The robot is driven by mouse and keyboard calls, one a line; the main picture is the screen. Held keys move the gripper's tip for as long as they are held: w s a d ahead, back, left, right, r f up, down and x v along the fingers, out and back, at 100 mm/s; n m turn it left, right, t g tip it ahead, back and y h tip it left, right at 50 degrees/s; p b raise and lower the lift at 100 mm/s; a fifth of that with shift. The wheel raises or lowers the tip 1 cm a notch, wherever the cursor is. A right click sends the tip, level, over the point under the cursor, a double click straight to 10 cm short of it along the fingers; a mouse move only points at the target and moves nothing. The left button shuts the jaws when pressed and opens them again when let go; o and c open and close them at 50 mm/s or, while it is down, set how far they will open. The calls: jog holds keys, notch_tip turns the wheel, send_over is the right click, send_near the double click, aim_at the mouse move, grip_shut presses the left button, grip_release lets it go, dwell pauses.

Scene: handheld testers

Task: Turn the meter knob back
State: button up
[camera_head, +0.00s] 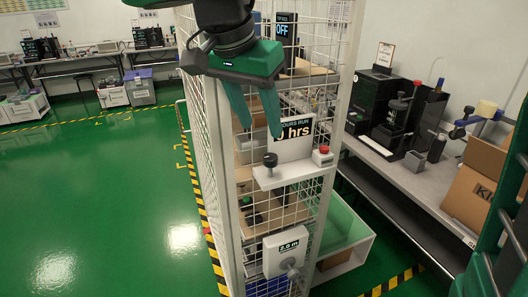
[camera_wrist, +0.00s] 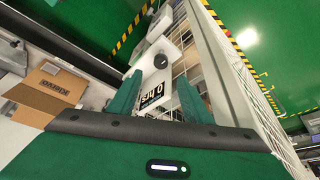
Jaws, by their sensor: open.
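A white meter panel with a black display reading "HOURS RUN" and "hrs" (camera_head: 293,132) is fixed to the wire cage; my finger covers part of it. A black knob (camera_head: 270,160) stands on the white ledge below the display, at its left. In the wrist view the black knob (camera_wrist: 161,61) shows on its white plate, beyond my fingertips. The display (camera_wrist: 152,97) shows between my fingers there. My gripper (camera_head: 259,129) is open and empty, pointing down, above the knob in the head view. It also shows in the wrist view (camera_wrist: 159,78), apart from the knob.
A red button (camera_head: 323,150) is on the ledge's right end. A "2.0 m" box with a grey knob (camera_head: 289,265) hangs below, and an "OFF" display (camera_head: 284,29) above. The cage post (camera_head: 224,150) stands left. A bench with a cardboard box (camera_head: 478,185) is right. Green floor is clear left.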

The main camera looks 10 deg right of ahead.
aim_at(271, 157)
jog(key=shift+x, duration=5.2)
